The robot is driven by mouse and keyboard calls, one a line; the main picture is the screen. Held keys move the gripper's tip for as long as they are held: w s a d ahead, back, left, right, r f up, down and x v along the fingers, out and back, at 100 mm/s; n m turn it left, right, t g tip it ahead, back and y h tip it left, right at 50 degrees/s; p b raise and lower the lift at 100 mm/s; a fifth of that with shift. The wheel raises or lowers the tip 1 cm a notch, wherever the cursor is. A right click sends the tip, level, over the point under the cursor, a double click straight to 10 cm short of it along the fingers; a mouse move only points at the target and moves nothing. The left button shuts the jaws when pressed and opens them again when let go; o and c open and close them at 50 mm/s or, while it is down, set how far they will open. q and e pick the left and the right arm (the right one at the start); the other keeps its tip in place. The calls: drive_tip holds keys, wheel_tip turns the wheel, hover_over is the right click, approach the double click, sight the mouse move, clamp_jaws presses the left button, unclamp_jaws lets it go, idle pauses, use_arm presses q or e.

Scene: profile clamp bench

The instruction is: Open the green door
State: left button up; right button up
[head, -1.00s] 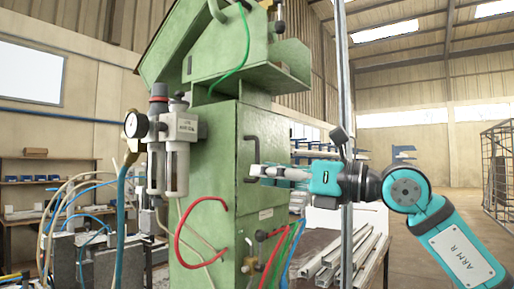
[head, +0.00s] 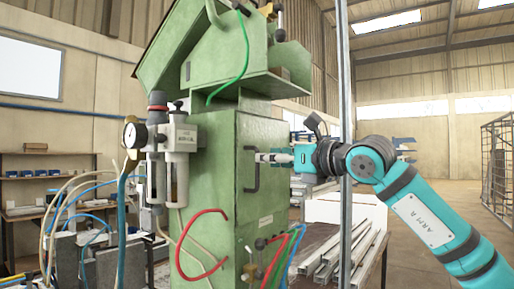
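The green door (head: 266,199) is the right-hand face of the green machine's column and looks shut. A dark bar handle (head: 247,172) stands upright near its left edge. My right gripper (head: 262,157) reaches in from the right, with its pale fingertips at the upper part of the handle. The fingers show nearly edge-on, so I cannot tell whether they grip the handle, only touch it, or are apart from it. My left gripper is not in view.
A regulator with a gauge (head: 130,135) is mounted on the machine's left. Red, green and blue hoses (head: 286,250) hang below the door. Metal profiles (head: 335,258) lie on the bench at right.

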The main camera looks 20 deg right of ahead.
sight(258, 185)
drive_tip(key=p+x, duration=0.1)
drive_tip(key=x, duration=0.4)
drive_tip(key=shift+p, duration=0.35)
clamp_jaws()
drive_tip(key=shift+d, duration=0.1)
